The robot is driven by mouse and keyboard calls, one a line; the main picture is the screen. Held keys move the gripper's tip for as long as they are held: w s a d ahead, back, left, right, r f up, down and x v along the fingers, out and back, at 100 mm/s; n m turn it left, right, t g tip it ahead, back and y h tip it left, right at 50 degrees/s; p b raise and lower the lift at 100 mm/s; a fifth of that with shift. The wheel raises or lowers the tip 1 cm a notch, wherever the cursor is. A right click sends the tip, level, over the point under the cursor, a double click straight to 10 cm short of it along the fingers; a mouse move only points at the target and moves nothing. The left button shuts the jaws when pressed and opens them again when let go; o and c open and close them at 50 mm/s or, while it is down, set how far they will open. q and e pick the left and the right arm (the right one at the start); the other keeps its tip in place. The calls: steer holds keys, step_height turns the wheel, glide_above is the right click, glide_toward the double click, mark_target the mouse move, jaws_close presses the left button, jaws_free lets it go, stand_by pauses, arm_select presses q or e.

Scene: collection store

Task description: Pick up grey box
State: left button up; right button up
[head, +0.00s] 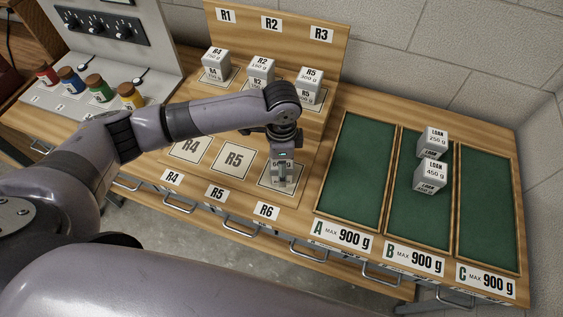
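More grey labelled boxes stand on the raised back shelf: a left one (215,64), a middle one (260,71) and a right one (309,81). Two LOAN boxes stand in tray B, a rear one (432,142) and a front one (431,175). My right gripper is not in view.
Green tray A (357,170) and tray C (488,210) are empty. Several coloured jars (100,88) stand by a grey control panel (105,30) at left. An upright label board (285,40) rises behind the shelf.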

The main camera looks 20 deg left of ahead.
arm_select(q)
steer(key=shift+f, duration=0.6)
steer(key=shift+r, duration=0.1)
jaws_close()
stand_by(0.5)
